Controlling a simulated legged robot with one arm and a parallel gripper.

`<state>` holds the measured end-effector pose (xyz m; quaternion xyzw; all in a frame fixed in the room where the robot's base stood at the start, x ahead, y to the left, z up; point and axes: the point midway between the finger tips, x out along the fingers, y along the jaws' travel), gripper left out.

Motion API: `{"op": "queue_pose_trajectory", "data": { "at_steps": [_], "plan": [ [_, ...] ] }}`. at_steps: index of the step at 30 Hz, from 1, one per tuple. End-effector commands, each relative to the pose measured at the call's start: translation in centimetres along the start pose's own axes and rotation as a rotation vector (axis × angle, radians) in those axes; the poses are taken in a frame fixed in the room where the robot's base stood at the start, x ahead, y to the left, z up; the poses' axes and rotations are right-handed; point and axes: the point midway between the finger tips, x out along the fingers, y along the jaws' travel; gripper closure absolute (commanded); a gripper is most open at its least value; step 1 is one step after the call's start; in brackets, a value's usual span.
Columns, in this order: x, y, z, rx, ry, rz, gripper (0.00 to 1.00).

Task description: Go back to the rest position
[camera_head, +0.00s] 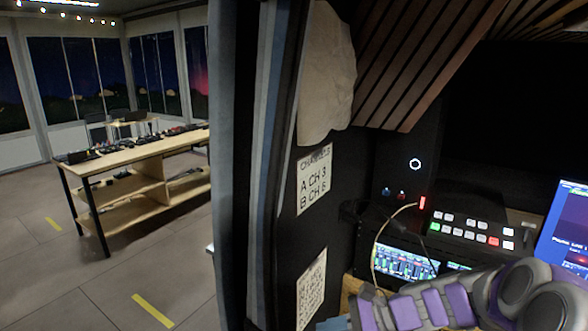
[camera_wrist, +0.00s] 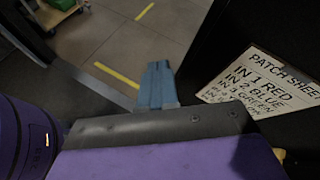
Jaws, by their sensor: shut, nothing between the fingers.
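My gripper (camera_wrist: 158,68) shows in the wrist view as blue-grey fingers closed together, with nothing between them. It points out over the tiled floor, to the left of a white patch sheet (camera_wrist: 262,92). In the head view my purple and grey arm is folded at the lower right, in front of the equipment. The fingers are not clearly visible there.
A control panel with lit buttons (camera_head: 470,232), a mixer screen (camera_head: 404,262) and a blue monitor (camera_head: 566,232) are close to my arm. A dark wall carries a channel sign (camera_head: 314,180). Left of it, a wooden table (camera_head: 140,152) stands on open floor.

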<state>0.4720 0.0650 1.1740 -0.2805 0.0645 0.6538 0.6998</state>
Motion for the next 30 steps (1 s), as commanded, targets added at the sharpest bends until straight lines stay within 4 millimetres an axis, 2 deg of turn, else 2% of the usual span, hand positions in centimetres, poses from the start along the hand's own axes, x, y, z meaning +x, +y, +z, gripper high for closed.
{"op": "queue_pose_trajectory", "data": {
  "at_steps": [1, 4, 11, 15, 17, 21, 27, 30],
  "plan": [
    [0.6, 1.8, 1.5, -0.073, 0.025, 0.060, 1.00],
    [1.3, 5.4, 3.4, -0.218, 0.079, 0.178, 1.00],
    [0.9, 13.6, 5.8, -0.531, 0.199, 0.448, 1.00],
    [-0.5, 18.3, 6.1, -0.706, 0.269, 0.614, 1.00],
    [-1.5, 20.1, 6.0, -0.778, 0.303, 0.682, 1.00],
    [-4.0, 24.0, 5.5, -0.928, 0.370, 0.845, 1.00],
    [-7.6, 27.6, 4.8, -1.075, 0.445, 1.024, 1.00],
    [-8.7, 28.5, 4.5, -1.110, 0.462, 1.075, 1.00]
  ]
}}
